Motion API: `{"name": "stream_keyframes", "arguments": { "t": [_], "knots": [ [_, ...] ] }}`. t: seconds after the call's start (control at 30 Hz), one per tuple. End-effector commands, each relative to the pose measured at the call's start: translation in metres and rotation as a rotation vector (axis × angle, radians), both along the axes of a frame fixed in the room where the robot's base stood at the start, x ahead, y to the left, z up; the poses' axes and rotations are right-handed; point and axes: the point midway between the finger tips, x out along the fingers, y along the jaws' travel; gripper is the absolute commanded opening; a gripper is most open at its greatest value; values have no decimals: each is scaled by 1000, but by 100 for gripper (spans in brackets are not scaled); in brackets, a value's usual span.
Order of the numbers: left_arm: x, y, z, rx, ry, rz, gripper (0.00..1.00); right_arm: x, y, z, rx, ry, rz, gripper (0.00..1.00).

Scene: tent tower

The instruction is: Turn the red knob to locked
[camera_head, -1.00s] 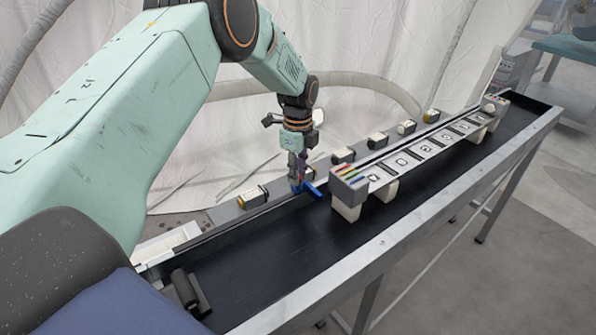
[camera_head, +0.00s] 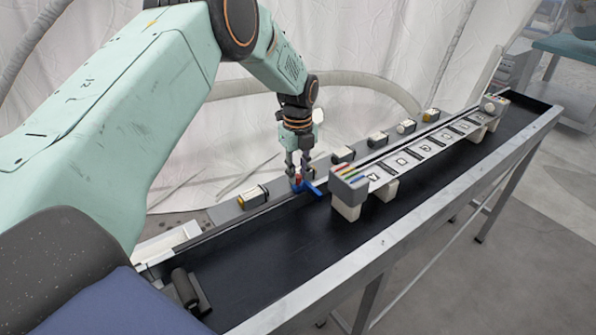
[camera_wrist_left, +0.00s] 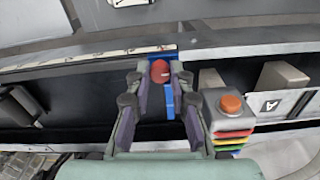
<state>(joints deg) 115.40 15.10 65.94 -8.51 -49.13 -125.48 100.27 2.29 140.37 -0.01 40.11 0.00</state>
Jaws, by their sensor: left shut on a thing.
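The red knob (camera_wrist_left: 160,72) shows as a round red cap in the left wrist view, between my left gripper's two fingers. In the head view it is a small red patch (camera_head: 298,180) at the fingertips. A blue part (camera_wrist_left: 170,103) lies beside and below it, and its blue arm points down and right in the head view (camera_head: 313,189). My left gripper (camera_head: 299,177) points down at the black trough's back edge and is shut on the knob. Any lock marking is not readable. My right gripper is not in view.
Right of the knob is a grey block (camera_head: 349,185) with coloured stripes, ending a raised strip of marked cards (camera_head: 422,150). An orange button (camera_wrist_left: 231,104) tops the block. Several small boxes line the back ledge (camera_head: 228,210). The black trough (camera_head: 275,250) is bare in front.

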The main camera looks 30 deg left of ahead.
Motion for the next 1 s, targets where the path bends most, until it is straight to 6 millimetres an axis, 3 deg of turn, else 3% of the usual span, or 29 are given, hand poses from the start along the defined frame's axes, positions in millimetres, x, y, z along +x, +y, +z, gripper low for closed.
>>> {"name": "stream_keyframes", "arguments": {
  "t": [0.27,0.3,0.57,0.87,1.0],
  "knots": [
    [5,1,5,2,-15,0,0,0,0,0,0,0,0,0],
    [5,1,5,2,-15,0,22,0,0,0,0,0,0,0],
    [3,1,3,1,-9,0,44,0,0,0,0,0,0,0],
    [1,0,3,1,-5,0,44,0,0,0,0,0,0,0],
    [2,0,15,0,-6,0,44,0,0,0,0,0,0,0]
  ]
}}
